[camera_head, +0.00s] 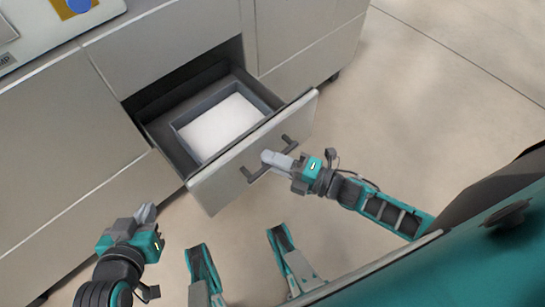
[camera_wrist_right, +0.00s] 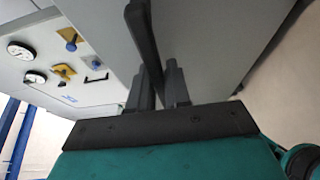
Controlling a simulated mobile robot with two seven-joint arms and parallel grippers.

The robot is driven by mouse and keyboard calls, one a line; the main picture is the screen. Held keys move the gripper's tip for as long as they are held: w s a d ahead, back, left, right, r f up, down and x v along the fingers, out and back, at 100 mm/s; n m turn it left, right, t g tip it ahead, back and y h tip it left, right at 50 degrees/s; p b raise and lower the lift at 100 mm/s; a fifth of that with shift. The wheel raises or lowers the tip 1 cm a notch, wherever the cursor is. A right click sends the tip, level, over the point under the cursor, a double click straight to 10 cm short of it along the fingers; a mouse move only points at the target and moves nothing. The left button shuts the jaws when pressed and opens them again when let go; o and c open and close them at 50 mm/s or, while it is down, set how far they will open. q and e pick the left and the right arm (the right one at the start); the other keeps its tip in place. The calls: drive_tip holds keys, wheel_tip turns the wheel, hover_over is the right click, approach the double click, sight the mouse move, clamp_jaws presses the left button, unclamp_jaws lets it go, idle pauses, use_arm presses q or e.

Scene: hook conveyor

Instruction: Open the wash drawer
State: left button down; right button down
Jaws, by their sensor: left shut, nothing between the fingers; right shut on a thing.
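The wash drawer (camera_head: 255,150) stands pulled out from the cabinet in the head view, with a grey inner tray (camera_head: 180,127) that has a white surface inside. Its dark bar handle (camera_head: 254,173) is on the drawer front. My right gripper (camera_head: 268,158) is at the middle of the handle and shut on it. In the right wrist view the handle (camera_wrist_right: 146,45) runs down between the fingers of my right gripper (camera_wrist_right: 158,85). My left gripper (camera_head: 148,212) is shut and empty, in front of the cabinet at lower left, apart from the drawer.
The grey cabinet (camera_head: 60,130) has closed fronts on both sides of the drawer. A worktop panel (camera_head: 60,35) with a blue knob (camera_head: 80,5) lies at upper left. Gauges (camera_wrist_right: 20,50) show in the right wrist view. The floor (camera_head: 430,110) to the right is clear.

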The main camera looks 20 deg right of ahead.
use_arm(q)
drive_tip(key=shift+f, duration=0.1)
use_arm(e)
drive_tip(key=c, duration=1.2)
unclamp_jaws()
drive_tip(key=shift+o, duration=0.2)
use_arm(q)
drive_tip(key=shift+s+a+r+p, duration=0.15)
drive_tip(key=shift+a+r+p, duration=0.15)
drive_tip(key=shift+p, duration=0.4)
use_arm(e)
drive_tip(key=v, duration=1.3)
drive_tip(key=shift+w, duration=0.1)
use_arm(q)
drive_tip(key=shift+d, duration=0.1)
